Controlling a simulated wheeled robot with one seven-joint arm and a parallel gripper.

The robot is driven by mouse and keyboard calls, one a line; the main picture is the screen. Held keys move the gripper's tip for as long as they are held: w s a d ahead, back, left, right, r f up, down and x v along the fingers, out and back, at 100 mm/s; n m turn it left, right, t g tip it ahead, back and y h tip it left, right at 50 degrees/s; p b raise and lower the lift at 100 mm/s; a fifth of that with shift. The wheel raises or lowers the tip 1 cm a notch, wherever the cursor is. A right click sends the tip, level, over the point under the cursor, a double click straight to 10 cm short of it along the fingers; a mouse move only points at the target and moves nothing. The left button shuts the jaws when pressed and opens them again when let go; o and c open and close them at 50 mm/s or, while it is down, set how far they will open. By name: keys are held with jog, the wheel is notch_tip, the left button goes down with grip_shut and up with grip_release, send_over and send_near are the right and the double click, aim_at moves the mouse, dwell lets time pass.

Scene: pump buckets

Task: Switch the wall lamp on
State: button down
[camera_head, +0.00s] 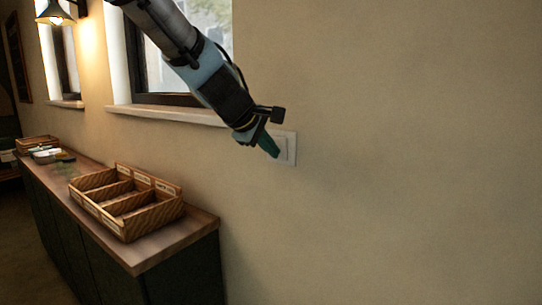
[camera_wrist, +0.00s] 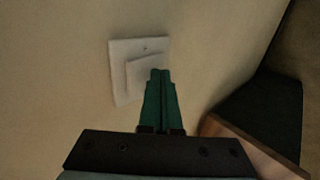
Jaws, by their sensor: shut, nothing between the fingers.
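A pale square wall switch (camera_head: 291,150) is on the beige wall to the right of the window. It also shows in the wrist view (camera_wrist: 118,62), with a raised rocker plate in its middle. My gripper (camera_head: 275,153) has green fingers that are shut and empty. The fingertips are at the switch and cover part of its rocker in both views; I cannot tell whether they touch it. The wall lamp (camera_head: 55,14) is at the top left in the head view, with a conical shade, and it glows warm onto the wall beside it.
A counter (camera_head: 190,235) with a wooden top runs along the wall at the lower left. A divided wicker tray (camera_head: 150,218) stands on it, with smaller items farther back. A window sill (camera_head: 165,113) juts out below my arm. The wall right of the switch is bare.

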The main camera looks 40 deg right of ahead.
jog(key=shift+r, duration=0.15)
jog(key=shift+r+p, duration=0.75)
jog(key=shift+p, duration=0.1)
